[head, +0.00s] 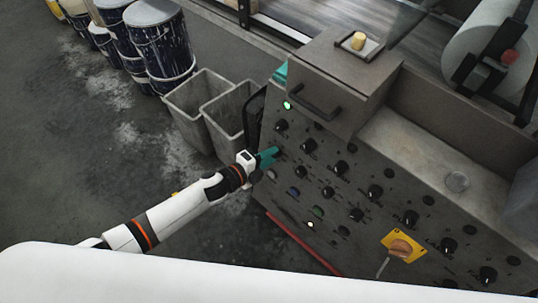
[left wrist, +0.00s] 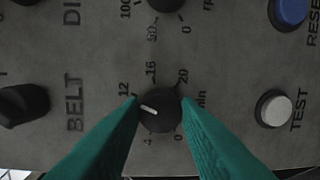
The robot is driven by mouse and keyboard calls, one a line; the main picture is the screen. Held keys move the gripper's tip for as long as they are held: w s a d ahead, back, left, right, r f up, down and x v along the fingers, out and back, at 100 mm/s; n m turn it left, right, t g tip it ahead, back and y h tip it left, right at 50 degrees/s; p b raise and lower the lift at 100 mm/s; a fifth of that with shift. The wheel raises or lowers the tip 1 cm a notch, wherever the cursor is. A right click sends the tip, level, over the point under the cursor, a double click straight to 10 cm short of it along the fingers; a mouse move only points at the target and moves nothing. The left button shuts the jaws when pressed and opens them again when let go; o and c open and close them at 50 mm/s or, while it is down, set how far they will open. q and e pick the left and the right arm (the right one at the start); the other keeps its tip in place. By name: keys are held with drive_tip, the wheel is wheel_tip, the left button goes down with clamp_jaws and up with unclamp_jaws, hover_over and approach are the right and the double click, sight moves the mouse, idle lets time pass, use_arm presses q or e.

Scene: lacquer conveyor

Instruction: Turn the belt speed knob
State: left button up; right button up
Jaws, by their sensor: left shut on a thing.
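The belt speed knob (left wrist: 160,110) is a round black knob with a white pointer line, set on a grey panel beside the word BELT. Its printed scale shows 0, 4, 12, 16 and 20, and the pointer lies on the side between 4 and 12. In the left wrist view, the two green fingers of my left gripper (left wrist: 160,118) are shut on the knob, one on each side. In the head view, my left gripper (head: 268,157) reaches the left part of the control panel (head: 330,205), and its fingers hide the knob. My right gripper is not in view.
Around the knob are a white TEST button (left wrist: 273,108), a blue RESET button (left wrist: 290,12) and another black knob (left wrist: 22,104). The panel has a yellow plate with a rotary switch (head: 400,247). Grey bins (head: 200,105) and blue drums (head: 160,45) stand left of the console.

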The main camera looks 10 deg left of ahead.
use_arm(q)
drive_tip(key=shift+f+n+t, duration=0.1)
drive_tip(key=shift+n+t, duration=0.3)
drive_tip(key=shift+n, duration=2.9)
drive_tip(key=shift+f+n+t, duration=0.1)
drive_tip(key=shift+n+t, duration=0.3)
drive_tip(key=shift+n, duration=2.9)
drive_tip(key=shift+f+n+t, duration=0.1)
drive_tip(key=shift+n+t, duration=0.3)
drive_tip(key=shift+n, duration=2.9)
drive_tip(key=o, duration=1)
drive_tip(key=shift+r, duration=0.1)
drive_tip(key=shift+a, duration=0.1)
drive_tip(key=v, duration=1.2)
